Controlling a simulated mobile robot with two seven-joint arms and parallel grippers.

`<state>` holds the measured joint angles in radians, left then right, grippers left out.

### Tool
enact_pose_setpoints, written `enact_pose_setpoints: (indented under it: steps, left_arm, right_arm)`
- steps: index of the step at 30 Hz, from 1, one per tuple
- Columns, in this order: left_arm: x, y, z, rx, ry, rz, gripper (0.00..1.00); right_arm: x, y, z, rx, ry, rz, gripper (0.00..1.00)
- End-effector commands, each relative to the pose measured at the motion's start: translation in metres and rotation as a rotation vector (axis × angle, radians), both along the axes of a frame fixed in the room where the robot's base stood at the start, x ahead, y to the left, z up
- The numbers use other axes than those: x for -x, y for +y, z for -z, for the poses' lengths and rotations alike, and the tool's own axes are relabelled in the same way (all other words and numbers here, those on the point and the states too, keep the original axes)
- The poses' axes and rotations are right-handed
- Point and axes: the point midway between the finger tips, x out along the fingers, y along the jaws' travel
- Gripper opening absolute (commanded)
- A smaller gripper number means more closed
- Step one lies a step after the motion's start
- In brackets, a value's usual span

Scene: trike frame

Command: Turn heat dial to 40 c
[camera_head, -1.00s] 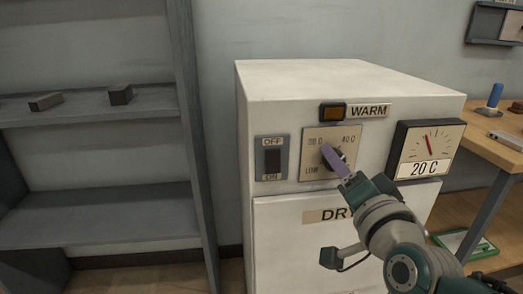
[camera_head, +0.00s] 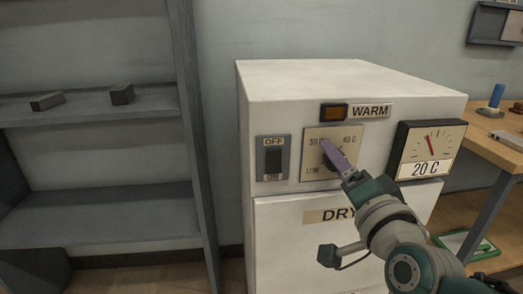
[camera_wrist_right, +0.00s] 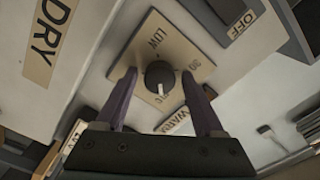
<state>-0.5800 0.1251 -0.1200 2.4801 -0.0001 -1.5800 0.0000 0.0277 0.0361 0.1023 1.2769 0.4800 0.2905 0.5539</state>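The heat dial (camera_wrist_right: 159,75) is a dark round knob on a beige plate (camera_head: 315,172) marked LOW, 30 C and 40 C, on the white dryer's front. In the right wrist view its pale mark points down, toward the plate's lower corner by the WARM label. My right gripper (camera_wrist_right: 160,88) has its purple fingers apart, one on either side of the knob, with visible gaps. In the head view the right gripper (camera_head: 334,153) partly covers the knob. The gauge (camera_head: 427,150) reads 20 C. My left gripper is not in view.
A black rocker switch (camera_head: 273,158) marked OFF and ON sits left of the dial plate. An amber lamp (camera_head: 333,113) sits above it beside the WARM label. Grey shelves (camera_head: 100,215) stand left and a wooden bench (camera_head: 490,140) stands right.

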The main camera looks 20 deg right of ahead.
Motion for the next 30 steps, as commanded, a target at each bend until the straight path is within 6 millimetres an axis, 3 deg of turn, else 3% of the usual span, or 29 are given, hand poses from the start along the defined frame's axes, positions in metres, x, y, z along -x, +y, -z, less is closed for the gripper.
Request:
enact_pose_setpoints:
  steps: [11,24,30]
  left_arm:
    - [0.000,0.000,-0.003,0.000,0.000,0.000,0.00]
    - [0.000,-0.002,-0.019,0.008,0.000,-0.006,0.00]
    - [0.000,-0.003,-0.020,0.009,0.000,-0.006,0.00]
  right_arm:
    - [0.006,0.002,0.000,-0.001,0.003,-0.001,0.77]
    - [0.083,0.020,0.000,0.000,0.003,-0.001,0.77]
    - [0.096,0.023,0.000,0.000,0.000,0.000,0.77]
